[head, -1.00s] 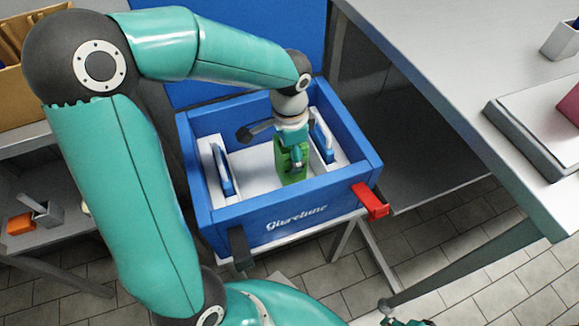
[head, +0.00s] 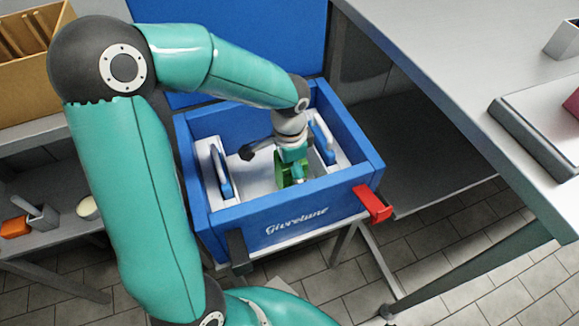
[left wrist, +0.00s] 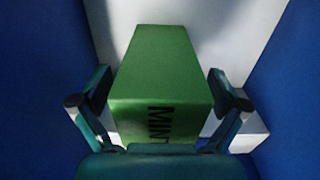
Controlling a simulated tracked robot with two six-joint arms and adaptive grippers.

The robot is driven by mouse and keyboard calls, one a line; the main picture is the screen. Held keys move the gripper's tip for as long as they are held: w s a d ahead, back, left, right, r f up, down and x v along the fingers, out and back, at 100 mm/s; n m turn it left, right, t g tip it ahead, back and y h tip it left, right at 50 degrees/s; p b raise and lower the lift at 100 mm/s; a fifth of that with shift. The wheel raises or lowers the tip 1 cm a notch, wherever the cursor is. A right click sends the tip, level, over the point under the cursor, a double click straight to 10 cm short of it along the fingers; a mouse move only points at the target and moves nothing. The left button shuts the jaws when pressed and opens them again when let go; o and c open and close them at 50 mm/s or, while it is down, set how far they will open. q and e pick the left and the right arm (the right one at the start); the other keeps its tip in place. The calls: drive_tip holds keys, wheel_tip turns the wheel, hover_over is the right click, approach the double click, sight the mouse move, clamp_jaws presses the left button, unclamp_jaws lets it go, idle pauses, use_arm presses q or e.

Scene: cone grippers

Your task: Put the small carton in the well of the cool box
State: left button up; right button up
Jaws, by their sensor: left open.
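The small carton is a green block with dark "MINT" lettering, seen in the left wrist view (left wrist: 160,70) and partly in the head view (head: 284,172). It is inside the blue cool box (head: 300,222), in the pale well between two blue-and-white side pieces. My left gripper (head: 291,172) reaches down into the box over the carton. In the left wrist view its open fingers (left wrist: 160,105) stand on either side of the carton. The carton's underside is hidden, so I cannot tell whether it rests on the floor. My right gripper is not in view.
The box's blue lid (head: 250,50) stands open behind it. A red latch (head: 373,203) sticks out at the front right. A grey table (head: 460,60) is to the right, with a tray on it. Shelves with a cardboard box (head: 30,85) are at the left.

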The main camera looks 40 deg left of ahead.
use_arm(q)
wheel_tip(320, 180, up, 12)
drive_tip(key=p, duration=0.4)
idle(0.4)
wheel_tip(320, 180, down, 12)
drive_tip(key=b, duration=0.4)
drive_tip(key=shift+r, duration=0.25)
drive_tip(key=shift+f, duration=0.2)
wheel_tip(320, 180, up, 4)
drive_tip(key=shift+r+p, duration=0.25)
drive_tip(key=shift+p, duration=0.6)
drive_tip(key=shift+r, duration=0.55)
